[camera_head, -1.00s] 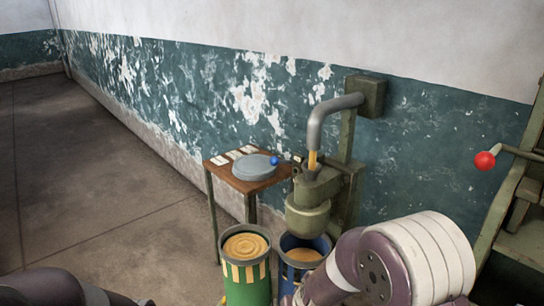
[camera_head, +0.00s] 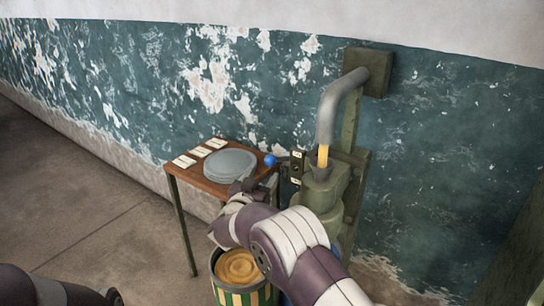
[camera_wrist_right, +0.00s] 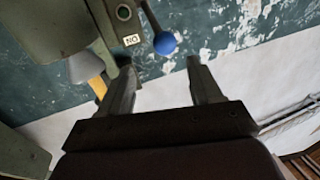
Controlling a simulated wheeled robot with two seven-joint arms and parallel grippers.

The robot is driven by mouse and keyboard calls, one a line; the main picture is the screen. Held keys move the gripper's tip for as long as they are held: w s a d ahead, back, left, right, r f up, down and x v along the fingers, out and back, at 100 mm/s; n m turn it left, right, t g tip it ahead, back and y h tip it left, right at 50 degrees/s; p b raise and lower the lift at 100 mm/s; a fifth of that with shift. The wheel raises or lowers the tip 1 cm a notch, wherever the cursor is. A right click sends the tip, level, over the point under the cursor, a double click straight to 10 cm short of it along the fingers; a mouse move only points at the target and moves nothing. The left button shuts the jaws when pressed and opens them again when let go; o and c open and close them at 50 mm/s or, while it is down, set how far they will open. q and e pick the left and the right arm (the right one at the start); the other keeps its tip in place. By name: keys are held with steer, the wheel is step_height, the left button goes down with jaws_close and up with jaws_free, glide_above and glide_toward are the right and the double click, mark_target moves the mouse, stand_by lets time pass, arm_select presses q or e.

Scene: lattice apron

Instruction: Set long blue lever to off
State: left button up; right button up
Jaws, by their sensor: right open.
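The long blue lever shows as a blue ball (camera_head: 270,160) on a thin dark rod at the left side of the green machine (camera_head: 322,190). In the right wrist view the blue ball (camera_wrist_right: 165,43) hangs at the end of its rod, beside a label plate (camera_wrist_right: 132,40) on the machine. My right gripper (camera_head: 243,187) is just below and left of the ball in the head view. In the right wrist view its two fingers (camera_wrist_right: 164,75) are spread apart, with the ball beyond the tips and nothing between them. At lower left my left arm shows, its gripper out of frame.
A small wooden table (camera_head: 195,178) with a grey round lid (camera_head: 230,165) and several white cards stands left of the machine. A green and yellow striped bucket (camera_head: 240,285) stands below. Floor at left is clear.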

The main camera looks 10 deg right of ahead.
mark_target(273, 158)
steer(key=x, duration=1.1)
steer(key=shift+w+a+f, duration=0.2)
steer(key=shift+w+f, duration=0.15)
steer(key=shift+w, duration=0.2)
jaws_close()
